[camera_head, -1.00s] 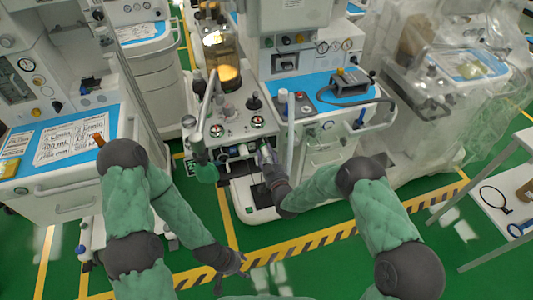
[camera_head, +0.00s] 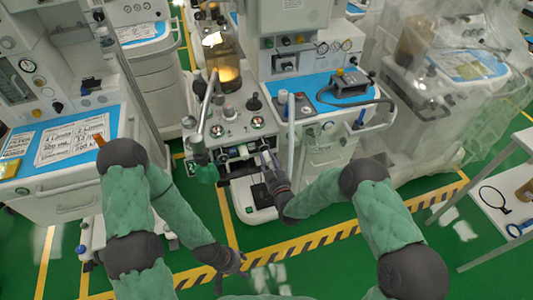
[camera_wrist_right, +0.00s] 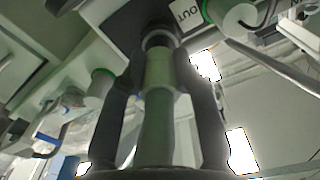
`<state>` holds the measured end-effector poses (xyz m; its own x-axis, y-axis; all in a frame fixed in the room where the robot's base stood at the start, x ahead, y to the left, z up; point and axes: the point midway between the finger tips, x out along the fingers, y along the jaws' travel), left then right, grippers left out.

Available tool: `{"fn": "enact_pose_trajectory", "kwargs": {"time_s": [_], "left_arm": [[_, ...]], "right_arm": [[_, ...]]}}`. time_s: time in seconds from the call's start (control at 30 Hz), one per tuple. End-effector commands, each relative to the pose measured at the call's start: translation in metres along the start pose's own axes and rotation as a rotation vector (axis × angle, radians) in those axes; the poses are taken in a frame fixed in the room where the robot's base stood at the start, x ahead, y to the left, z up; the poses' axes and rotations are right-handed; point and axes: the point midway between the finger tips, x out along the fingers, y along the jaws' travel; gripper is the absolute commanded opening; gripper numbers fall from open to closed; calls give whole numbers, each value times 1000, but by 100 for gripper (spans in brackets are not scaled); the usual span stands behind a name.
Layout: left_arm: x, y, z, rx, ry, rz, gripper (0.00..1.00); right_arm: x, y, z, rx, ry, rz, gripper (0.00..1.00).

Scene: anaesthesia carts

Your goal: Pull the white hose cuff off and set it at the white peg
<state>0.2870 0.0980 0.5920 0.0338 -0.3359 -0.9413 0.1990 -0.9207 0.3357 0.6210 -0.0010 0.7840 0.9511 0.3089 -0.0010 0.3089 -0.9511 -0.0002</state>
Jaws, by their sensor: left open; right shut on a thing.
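My right gripper (camera_head: 268,160) reaches to the front of the middle cart, below its panel of dials. In the right wrist view, its fingers (camera_wrist_right: 158,48) are shut on the pale hose cuff (camera_wrist_right: 158,74), one finger on each side. A green hose (camera_wrist_right: 155,128) runs from the cuff towards the palm. A grey ring shows at the cuff's far end, near a label reading OUT (camera_wrist_right: 186,14); I cannot tell whether the cuff is still seated. My left gripper (camera_head: 238,267) is open and empty, low over the floor. I cannot make out the white peg for certain.
A white upright post (camera_head: 291,135) stands just right of my right gripper. Green-collared ports (camera_wrist_right: 99,84) sit beside the cuff in the wrist view. A cart with a blue top (camera_head: 65,145) stands left, a white table (camera_head: 500,195) right. Striped floor in front is clear.

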Motion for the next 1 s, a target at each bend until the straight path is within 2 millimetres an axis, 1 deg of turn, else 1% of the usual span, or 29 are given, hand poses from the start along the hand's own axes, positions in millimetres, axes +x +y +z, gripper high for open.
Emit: {"fn": "enact_pose_trajectory", "kwargs": {"time_s": [1.0], "left_arm": [[-6, 2, 0, 0, 0, 0, 58]], "right_arm": [[-34, 0, -1, -1, 2, 0, 0]]}}
